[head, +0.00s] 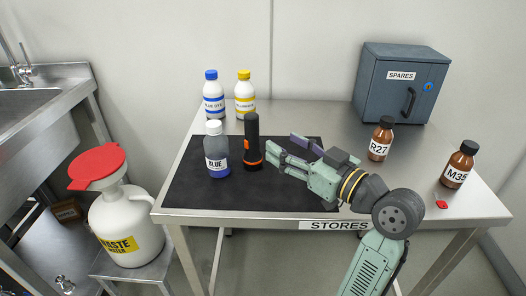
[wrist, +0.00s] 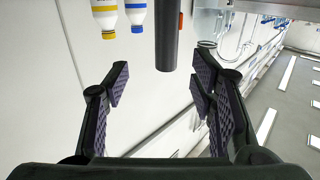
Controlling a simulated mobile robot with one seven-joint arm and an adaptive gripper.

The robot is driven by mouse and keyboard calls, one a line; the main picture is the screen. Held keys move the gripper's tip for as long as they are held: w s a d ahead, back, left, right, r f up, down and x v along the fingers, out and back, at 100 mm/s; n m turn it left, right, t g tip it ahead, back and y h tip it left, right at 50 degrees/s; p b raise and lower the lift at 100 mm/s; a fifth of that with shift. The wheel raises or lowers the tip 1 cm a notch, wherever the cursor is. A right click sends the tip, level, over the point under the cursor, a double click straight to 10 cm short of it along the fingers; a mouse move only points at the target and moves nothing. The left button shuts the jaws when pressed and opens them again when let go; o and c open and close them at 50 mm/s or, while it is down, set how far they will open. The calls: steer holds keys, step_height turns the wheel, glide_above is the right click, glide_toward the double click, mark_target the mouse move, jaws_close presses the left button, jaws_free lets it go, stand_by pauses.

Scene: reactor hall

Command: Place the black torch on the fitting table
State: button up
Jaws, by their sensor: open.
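The black torch (head: 252,135) stands upright on a black mat (head: 290,197) on the steel table (head: 339,225) marked STORES. It has orange marks near its lower end. In the wrist view the torch (wrist: 167,36) hangs from the top edge, beyond the fingertips, as that view is turned over. My gripper (head: 279,148) is open and empty just right of the torch in the head view, its fingers pointing at it. In the wrist view my gripper (wrist: 160,82) has its fingers apart, with nothing between them. No table marked as the fitting table is in view.
A blue-labelled bottle (head: 216,150) stands close left of the torch. Blue-capped (head: 212,95) and yellow-capped (head: 244,93) bottles stand behind. Brown bottles R27 (head: 380,140) and M35 (head: 459,166), a red piece (head: 442,204) and a SPARES cabinet (head: 399,84) are right. A waste jug (head: 126,225) stands left.

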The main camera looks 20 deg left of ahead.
mark_target(257, 132)
steer(key=p+x, duration=0.1)
steer(key=x, duration=0.4)
steer(key=shift+a, duration=0.25)
steer(key=p+x, duration=0.1)
steer(key=x, duration=0.1)
steer(key=p+x, duration=0.1)
steer(key=x, duration=0.1)
steer(key=shift+s+a+r, duration=0.1)
steer(key=shift+s+a, duration=0.15)
steer(key=shift+a, duration=0.15)
steer(key=shift+w+a, duration=0.2)
steer(key=shift+a, duration=0.05)
jaws_close()
